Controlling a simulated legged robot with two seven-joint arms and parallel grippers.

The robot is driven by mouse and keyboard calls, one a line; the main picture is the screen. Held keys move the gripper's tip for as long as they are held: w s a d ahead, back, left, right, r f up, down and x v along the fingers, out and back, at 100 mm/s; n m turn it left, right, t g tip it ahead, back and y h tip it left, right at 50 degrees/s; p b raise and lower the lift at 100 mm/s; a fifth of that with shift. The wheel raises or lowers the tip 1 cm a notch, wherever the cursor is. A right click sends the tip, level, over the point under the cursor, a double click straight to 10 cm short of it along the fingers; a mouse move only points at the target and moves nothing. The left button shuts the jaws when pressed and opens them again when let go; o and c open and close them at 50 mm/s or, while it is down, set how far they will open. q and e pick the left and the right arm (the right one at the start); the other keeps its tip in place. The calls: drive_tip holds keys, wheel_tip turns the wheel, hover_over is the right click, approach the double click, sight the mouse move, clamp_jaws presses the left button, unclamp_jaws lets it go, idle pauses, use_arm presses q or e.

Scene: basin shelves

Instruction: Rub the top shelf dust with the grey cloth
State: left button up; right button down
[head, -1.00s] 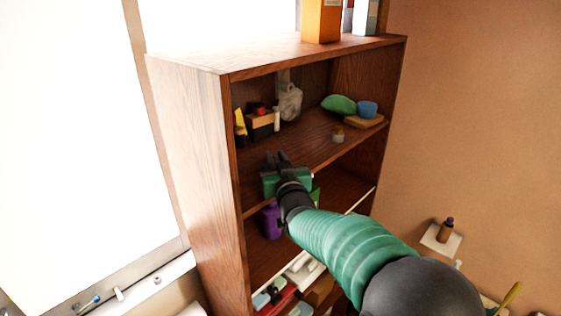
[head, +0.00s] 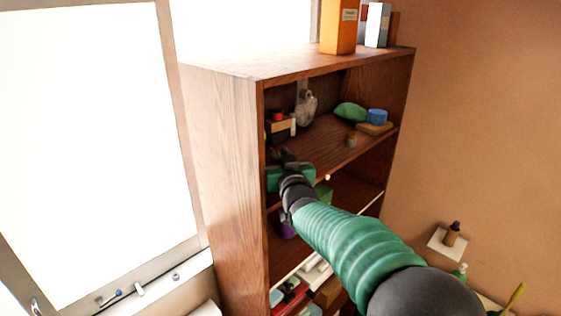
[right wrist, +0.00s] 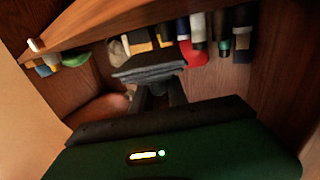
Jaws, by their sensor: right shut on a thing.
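My right gripper (head: 285,158) is at the front left of the wooden shelf unit, at the front edge of its upper inner shelf board (head: 322,143). In the right wrist view its dark fingers (right wrist: 160,93) are shut on the grey cloth (right wrist: 150,71), which looks folded, with layered edges, at the fingertips. I cannot pick out the cloth in the head view. I cannot make out any dust on the upper board or on the unit's top (head: 285,63). My left gripper is not in view.
The upper compartment holds a green cloth-like lump (head: 350,112), a blue round tub (head: 377,116), a small jar (head: 351,140) and a grey-white hanging item (head: 305,108). An orange box (head: 339,28) stands on top. The board's middle front is fairly clear.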

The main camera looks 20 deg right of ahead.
drive_tip(key=shift+w+d+r+p, duration=0.1)
drive_tip(key=shift+d+r+p, duration=0.1)
drive_tip(key=shift+r, duration=0.3)
drive_tip(key=shift+d+r+p, duration=0.15)
drive_tip(key=shift+r, duration=0.3)
drive_tip(key=shift+d+r+p, duration=0.15)
drive_tip(key=shift+r+p, duration=0.25)
drive_tip(key=shift+r, duration=0.6)
drive_tip(key=shift+s+a+r, duration=0.2)
drive_tip(key=shift+a, duration=0.3)
drive_tip(key=shift+w+f, duration=0.1)
drive_tip(key=shift+w, duration=0.05)
drive_tip(key=shift+d, duration=0.45)
